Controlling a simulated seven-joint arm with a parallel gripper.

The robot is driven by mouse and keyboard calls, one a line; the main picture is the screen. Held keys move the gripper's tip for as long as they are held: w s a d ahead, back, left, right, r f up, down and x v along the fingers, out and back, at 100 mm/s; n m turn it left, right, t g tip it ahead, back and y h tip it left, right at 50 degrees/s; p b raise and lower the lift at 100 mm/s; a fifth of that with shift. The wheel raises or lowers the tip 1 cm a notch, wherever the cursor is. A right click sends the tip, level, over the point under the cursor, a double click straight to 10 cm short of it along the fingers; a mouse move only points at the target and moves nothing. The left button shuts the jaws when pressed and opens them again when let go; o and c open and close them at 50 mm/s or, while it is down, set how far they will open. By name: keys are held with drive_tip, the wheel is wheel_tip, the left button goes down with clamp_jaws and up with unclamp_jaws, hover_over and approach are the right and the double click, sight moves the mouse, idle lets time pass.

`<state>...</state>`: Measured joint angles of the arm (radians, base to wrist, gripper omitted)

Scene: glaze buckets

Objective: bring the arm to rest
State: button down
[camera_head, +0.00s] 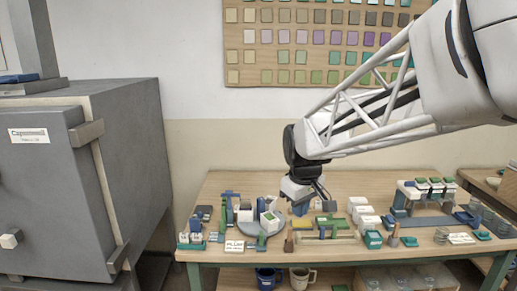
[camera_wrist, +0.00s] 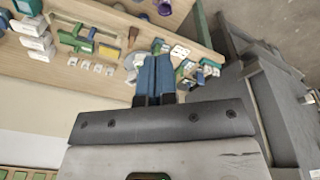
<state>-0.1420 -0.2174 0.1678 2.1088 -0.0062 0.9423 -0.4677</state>
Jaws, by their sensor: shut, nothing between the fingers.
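My arm reaches in from the upper right of the head view. My gripper (camera_head: 325,205) hangs over the middle of the wooden table (camera_head: 235,183), above the items on it. In the wrist view my gripper (camera_wrist: 154,60) shows two blue fingers pressed together, with nothing between them. Whether the fingertips touch anything below cannot be told from the head view.
Small blocks and tools crowd the table, with a white box (camera_head: 270,223) left of my gripper. A rack with green-topped items (camera_head: 422,185) stands at the right. A grey kiln (camera_head: 60,190) fills the left. A tile board (camera_head: 310,40) hangs on the wall.

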drive_tip(key=s+d+f+m, duration=0.1)
drive_tip(key=s+d+m, duration=0.2)
drive_tip(key=s, duration=1)
drive_tip(key=s+d+f+m+t, duration=0.1)
drive_tip(key=s+d+m, duration=0.3)
drive_tip(key=s, duration=0.8)
drive_tip(key=shift+s+d+f, duration=0.35)
drive_tip(key=shift+d+f, duration=0.15)
drive_tip(key=shift+d, duration=0.1)
